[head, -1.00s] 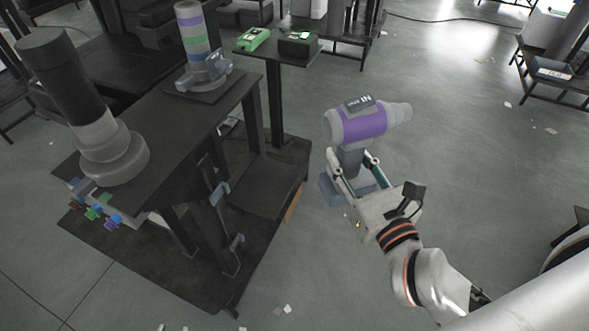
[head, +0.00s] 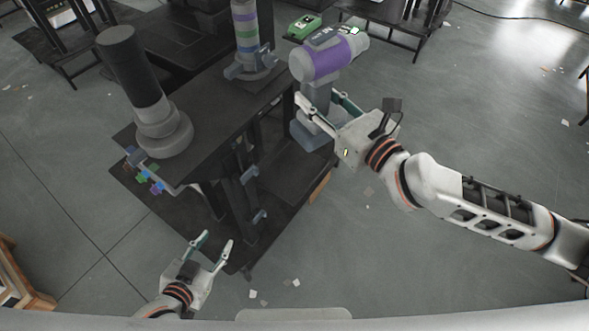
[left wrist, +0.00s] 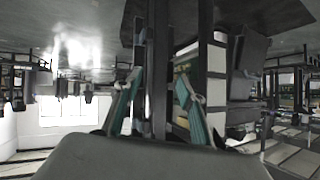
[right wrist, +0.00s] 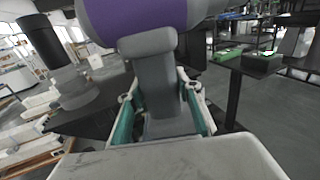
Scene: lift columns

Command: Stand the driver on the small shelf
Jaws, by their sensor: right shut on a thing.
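The driver (head: 325,63) is a drill-shaped tool with a purple and grey body, a grey handle and a blue-grey foot. My right gripper (head: 318,97) is shut on its handle and holds it upright in the air beside the black workbench. The right wrist view shows the purple body (right wrist: 150,18) above the fingers. A small dark shelf (right wrist: 228,65) on a single post stands beyond it; in the head view the driver hides most of it. My left gripper (head: 217,241) is open and empty, low in front of the bench.
The black bench (head: 205,115) carries a dark-topped grey column (head: 135,75) and a striped column (head: 246,30). A green device (head: 304,25) and a dark box (right wrist: 262,61) sit on the small shelf. Open floor lies to the right.

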